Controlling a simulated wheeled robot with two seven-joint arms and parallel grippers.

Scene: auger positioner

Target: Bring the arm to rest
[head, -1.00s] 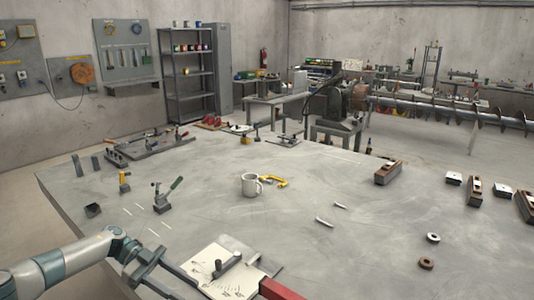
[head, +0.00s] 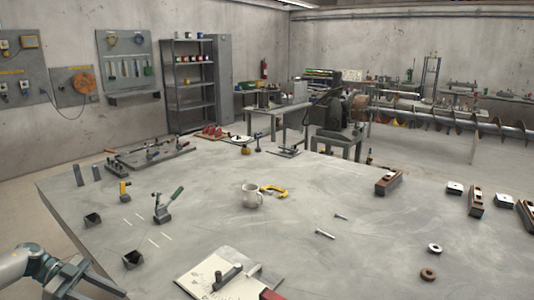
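My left arm (head: 15,265) comes in low at the left edge. Its dark grey gripper (head: 95,291) is over the near left edge of the grey table (head: 330,190). The two fingers stand apart with a gap between them, and nothing shows in the gap. The fingertips are close to the bottom of the picture. My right arm and gripper are out of view.
A drawing board (head: 205,272) with a grey bar and a red part lies at the near edge. The table's middle right is mostly clear.

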